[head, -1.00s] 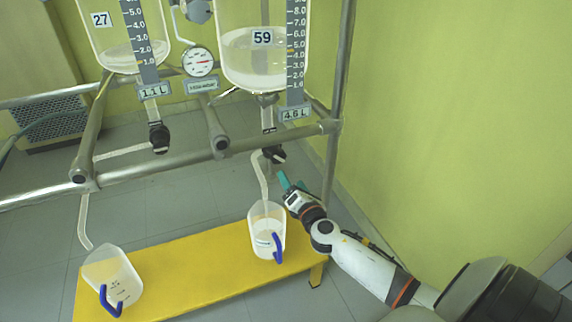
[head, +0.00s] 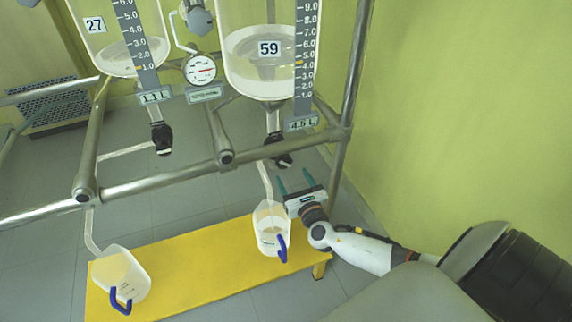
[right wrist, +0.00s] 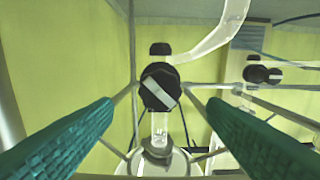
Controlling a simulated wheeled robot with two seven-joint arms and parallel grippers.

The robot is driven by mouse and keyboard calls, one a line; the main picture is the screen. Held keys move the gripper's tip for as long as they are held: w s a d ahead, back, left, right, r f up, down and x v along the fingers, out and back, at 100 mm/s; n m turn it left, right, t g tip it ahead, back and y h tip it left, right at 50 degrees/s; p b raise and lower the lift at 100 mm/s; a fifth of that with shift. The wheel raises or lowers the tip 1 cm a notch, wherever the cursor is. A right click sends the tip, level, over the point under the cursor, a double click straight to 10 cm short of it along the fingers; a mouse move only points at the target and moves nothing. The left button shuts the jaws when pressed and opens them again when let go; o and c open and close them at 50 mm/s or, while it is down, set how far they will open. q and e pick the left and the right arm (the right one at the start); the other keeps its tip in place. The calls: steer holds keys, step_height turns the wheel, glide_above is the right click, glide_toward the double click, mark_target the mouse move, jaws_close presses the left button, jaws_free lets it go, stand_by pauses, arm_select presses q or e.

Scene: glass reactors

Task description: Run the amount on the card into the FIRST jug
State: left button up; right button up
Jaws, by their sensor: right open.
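The glass vessel labelled 59 (head: 262,78) holds pale liquid, and its readout (head: 301,123) seems to say 4.5 L. Its black tap (head: 280,160) also shows in the right wrist view (right wrist: 160,88), its pale handle stripe slanted. A hose runs from it to the right jug (head: 268,222), which has some liquid low inside. The vessel labelled 27 (head: 98,45) reads 1.1 L, with a black tap (head: 161,138) and the left jug (head: 122,272) below. My right gripper (head: 294,181) is open and empty, just below the tap of vessel 59, not touching it. My left gripper is out of view. I see no card.
Both jugs, with blue handles, stand on a low yellow bench (head: 195,275). A metal pipe frame (head: 150,184) crosses in front of the vessels. A gauge (head: 200,68) hangs between them. The green wall (head: 460,110) is at right.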

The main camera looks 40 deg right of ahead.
mark_target(285, 164)
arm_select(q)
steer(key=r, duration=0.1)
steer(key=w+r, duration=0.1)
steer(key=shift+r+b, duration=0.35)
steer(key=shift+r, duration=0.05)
arm_select(e)
steer(key=x, duration=0.6)
steer(key=shift+w, duration=0.2)
steer(key=shift+c, duration=0.2)
steer(key=c, duration=1)
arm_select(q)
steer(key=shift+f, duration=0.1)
arm_select(e)
steer(key=shift+o, duration=0.2)
